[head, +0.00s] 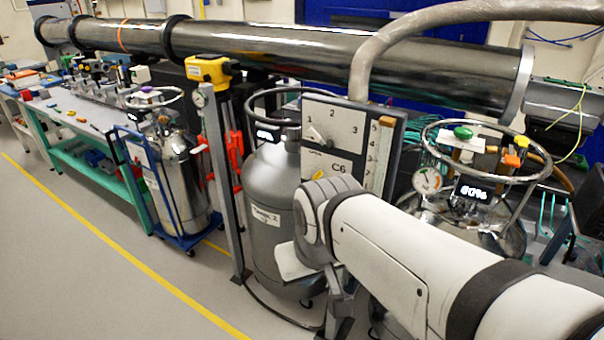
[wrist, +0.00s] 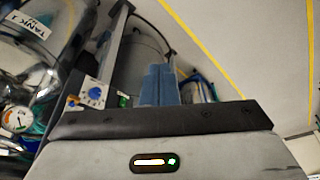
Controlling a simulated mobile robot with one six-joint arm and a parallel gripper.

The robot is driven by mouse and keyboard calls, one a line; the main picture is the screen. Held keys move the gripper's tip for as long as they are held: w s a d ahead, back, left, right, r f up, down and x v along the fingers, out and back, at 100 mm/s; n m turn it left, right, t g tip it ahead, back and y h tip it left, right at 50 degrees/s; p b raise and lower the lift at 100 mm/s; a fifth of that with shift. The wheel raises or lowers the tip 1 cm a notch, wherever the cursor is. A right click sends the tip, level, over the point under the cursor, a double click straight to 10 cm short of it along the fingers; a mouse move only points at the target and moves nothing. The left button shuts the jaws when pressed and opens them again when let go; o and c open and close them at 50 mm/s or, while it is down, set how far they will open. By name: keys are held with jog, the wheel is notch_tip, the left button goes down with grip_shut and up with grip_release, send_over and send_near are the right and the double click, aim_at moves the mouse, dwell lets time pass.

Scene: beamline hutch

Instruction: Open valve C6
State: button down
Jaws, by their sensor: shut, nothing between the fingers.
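The white panel marked C6 (head: 345,167) stands upright in the middle of the head view, with a pale knob (head: 319,136) below the marks 1, 2 and 3. A vertical scale strip is on its right side. My arm covers the panel's lower part. My gripper (wrist: 161,84) shows in the wrist view as two bluish fingers, shut together with nothing between them.
A grey tank (head: 272,215) stands left of and behind the panel. A ringed tank with a gauge (head: 427,180) and coloured valve handles stands right. A tank on a blue cart (head: 182,190) is farther left. A long metal pipe (head: 300,50) runs behind. Floor at lower left is clear.

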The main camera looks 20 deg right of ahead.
jog(key=w+d+f+m+t+h+b, duration=0.1)
jog(key=w+d+f+m+t+b, duration=0.25)
jog(key=w, duration=0.35)
jog(key=w+d+f+m+t+b, duration=0.25)
jog(key=w+f+m, duration=0.2)
jog(key=w, duration=0.35)
jog(key=w+d+f+m+t+h+b, duration=0.1)
jog(key=w+d+f+m+t+b, duration=0.25)
jog(key=w, duration=0.35)
jog(key=w+d+f+m+t+h+b, duration=0.25)
jog(key=d+f+m+t+b, duration=0.35)
jog(key=d+m+t+b, duration=0.6)
jog(key=w+a+r+m+g+p, duration=0.2)
jog(key=w+r+p, duration=0.4)
jog(key=w, duration=0.5)
jog(key=shift+a+g+p, duration=0.25)
jog(key=shift+g+p, duration=0.1)
jog(key=shift+g, duration=0.1)
jog(key=shift+d, duration=0.1)
